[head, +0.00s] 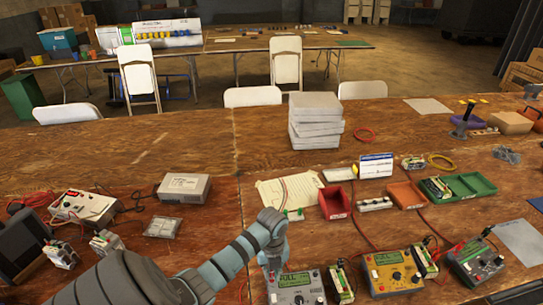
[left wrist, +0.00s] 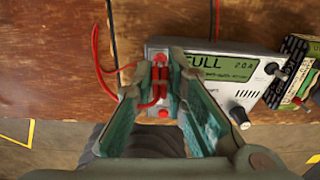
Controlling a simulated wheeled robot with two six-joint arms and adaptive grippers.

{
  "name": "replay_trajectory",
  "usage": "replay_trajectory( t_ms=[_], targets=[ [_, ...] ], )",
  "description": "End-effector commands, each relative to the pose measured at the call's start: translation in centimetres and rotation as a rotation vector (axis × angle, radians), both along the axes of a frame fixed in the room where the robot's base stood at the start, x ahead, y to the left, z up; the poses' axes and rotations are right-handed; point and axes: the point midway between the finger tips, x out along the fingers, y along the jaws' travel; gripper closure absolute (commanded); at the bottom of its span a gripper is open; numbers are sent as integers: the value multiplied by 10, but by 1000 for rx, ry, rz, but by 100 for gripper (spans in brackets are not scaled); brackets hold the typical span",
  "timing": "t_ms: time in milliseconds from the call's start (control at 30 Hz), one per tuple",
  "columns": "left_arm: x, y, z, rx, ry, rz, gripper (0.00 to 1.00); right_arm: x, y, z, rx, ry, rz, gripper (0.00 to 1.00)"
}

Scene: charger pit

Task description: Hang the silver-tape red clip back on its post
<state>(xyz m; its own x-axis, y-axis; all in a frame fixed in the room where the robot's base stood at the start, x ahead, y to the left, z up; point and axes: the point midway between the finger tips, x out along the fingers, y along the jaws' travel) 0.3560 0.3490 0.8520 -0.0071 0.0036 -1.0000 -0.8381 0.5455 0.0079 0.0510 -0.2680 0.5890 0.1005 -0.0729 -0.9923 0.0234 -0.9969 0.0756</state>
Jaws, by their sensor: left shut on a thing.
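My left gripper (head: 271,262) is over the left end of a grey charger (head: 297,289) at the table's front edge. In the left wrist view my left gripper (left wrist: 160,85) is shut on the red clip (left wrist: 160,90), which lies between its fingers. A pale band on the clip may be its silver tape. A red cable (left wrist: 97,52) loops out to the left. The grey charger (left wrist: 215,85) shows "FULL" and "2.0A". A red post (left wrist: 162,58) shows just beyond the clip. I cannot tell whether the clip touches it. My right gripper is out of view.
A yellow charger (head: 392,271) and another grey charger (head: 477,262) stand to the right, with a green battery board (head: 341,284) close beside the first charger. A red bin (head: 335,203) and a paper sheet (head: 289,190) lie behind.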

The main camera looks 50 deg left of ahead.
Motion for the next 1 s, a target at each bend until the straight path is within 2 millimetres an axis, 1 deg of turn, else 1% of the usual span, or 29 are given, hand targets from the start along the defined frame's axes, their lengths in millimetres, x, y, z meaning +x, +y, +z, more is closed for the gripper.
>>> replay_trajectory(
  t_ms=[67,433,700,1000],
  targets=[
    [0,0,0,0,0,0,100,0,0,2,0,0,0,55],
    [0,0,0,0,0,0,100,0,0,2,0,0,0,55],
    [0,0,-1,0,0,0,100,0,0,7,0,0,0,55],
    [0,0,-1,0,0,-1,100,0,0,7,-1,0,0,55]
  ],
)
